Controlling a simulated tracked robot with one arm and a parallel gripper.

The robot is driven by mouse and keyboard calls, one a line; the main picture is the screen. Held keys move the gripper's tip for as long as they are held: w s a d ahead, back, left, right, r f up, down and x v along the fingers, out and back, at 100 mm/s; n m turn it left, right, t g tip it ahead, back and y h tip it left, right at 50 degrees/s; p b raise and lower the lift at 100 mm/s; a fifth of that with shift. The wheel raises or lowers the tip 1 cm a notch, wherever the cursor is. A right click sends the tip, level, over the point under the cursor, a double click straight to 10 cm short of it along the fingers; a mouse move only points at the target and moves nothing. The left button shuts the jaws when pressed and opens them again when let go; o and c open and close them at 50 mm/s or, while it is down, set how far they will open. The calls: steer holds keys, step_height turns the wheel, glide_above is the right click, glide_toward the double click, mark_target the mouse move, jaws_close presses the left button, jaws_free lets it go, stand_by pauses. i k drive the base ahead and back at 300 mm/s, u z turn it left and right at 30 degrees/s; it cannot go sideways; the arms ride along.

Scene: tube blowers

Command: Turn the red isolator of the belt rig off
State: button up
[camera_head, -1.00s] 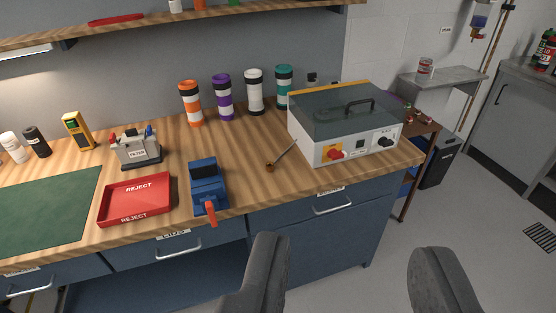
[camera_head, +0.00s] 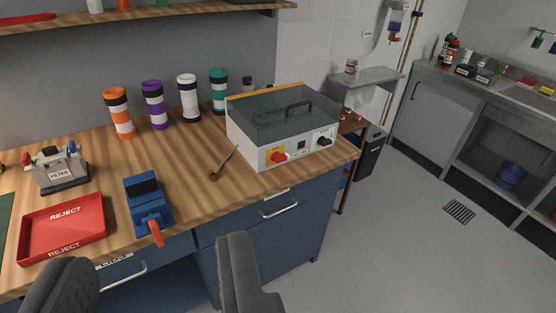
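The belt rig (camera_head: 248,146) is a white box with a dark see-through lid and a black handle, standing at the right end of the wooden bench. Its red isolator (camera_head: 279,156) is a red knob on a yellow plate at the left of the front panel. A black knob (camera_head: 324,141) sits at the panel's right. My gripper (camera_head: 165,285) is open and empty, low in the picture in front of the bench, to the left of and nearer than the rig. Its fingers are well apart from the isolator. The isolator's exact setting is too small to tell.
On the bench stand a blue vice (camera_head: 148,203) with an orange handle, a red reject tray (camera_head: 62,228), a filter unit (camera_head: 60,172) and several coloured tubes (camera_head: 152,104). A small pipe-like tool (camera_head: 222,165) lies left of the rig. The floor (camera_head: 400,240) at right is clear.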

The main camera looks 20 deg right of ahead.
mark_target(277, 158)
steer(key=i, duration=0.95)
steer(key=z, duration=0.05)
